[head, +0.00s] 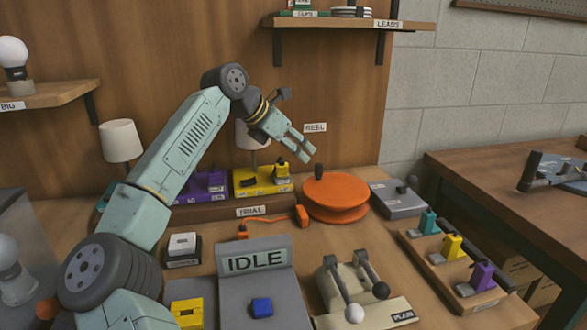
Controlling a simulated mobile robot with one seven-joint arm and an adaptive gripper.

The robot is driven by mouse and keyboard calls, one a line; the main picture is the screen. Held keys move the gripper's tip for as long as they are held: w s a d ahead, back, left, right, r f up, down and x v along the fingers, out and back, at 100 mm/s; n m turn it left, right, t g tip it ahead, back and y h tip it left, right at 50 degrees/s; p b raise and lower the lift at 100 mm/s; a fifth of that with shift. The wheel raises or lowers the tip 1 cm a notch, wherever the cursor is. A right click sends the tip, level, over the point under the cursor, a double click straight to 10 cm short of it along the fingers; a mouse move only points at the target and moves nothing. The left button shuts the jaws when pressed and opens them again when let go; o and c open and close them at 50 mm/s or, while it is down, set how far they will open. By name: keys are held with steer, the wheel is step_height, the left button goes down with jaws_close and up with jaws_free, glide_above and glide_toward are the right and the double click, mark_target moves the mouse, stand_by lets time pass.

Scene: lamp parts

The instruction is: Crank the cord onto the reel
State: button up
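The orange reel (338,197) lies flat on the bench behind the lever unit, under a small sign reading REEL. A dark upright crank knob (318,171) stands at the back left of its top. The orange cord (268,219) lies loosely on the bench to the reel's left, with an orange block (301,215) at its right end and a smaller orange piece (242,231) at its left. My gripper (311,156) points down and right, just above the knob in the picture; it appears apart from it. Its two fingers show a gap with nothing between them.
The IDLE console (256,263) and the lever unit (356,290) stand in front. A grey box (398,199) sits right of the reel, and a rack of coloured parts (455,265) farther right. Purple and yellow blocks (262,181) and lamps (120,141) stand behind.

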mark_target(318, 165)
steer(key=p+x, duration=0.2)
steer(key=x, duration=0.8)
steer(key=shift+d+f, duration=0.15)
steer(key=shift+d, duration=0.05)
jaws_close()
stand_by(0.5)
